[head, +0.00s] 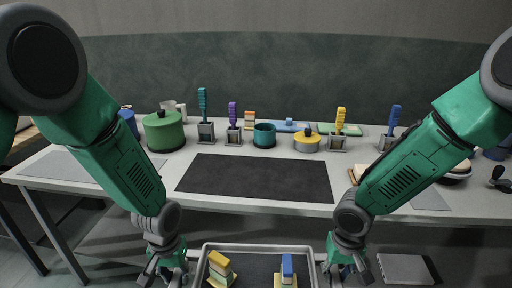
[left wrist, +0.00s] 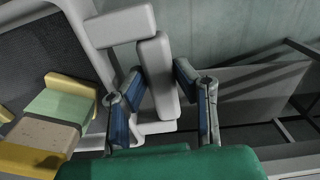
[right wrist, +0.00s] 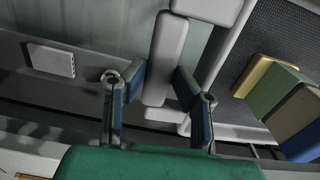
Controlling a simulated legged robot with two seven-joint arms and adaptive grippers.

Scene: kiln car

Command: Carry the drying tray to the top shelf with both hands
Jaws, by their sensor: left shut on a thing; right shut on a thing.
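The drying tray (head: 258,247) is at the bottom of the head view, with a pale rim and a dark floor. A stack of yellow, green and tan blocks (head: 219,268) stands at its left, and a blue-topped stack (head: 287,270) at its right. My left gripper (head: 172,272) is shut on the tray's left handle, a light grey bar (left wrist: 158,80) between its fingers in the left wrist view. My right gripper (head: 347,268) is shut on the right handle (right wrist: 164,60). The tray's near edge is cut off. I cannot make out a top shelf.
Ahead of the tray is a grey table with a bare dark mat (head: 255,178) in its middle. Behind the mat stand a green pot (head: 164,131), a teal pot (head: 264,136), a yellow pot (head: 306,143) and several upright handled tools. A grey box (head: 405,269) is low at the right.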

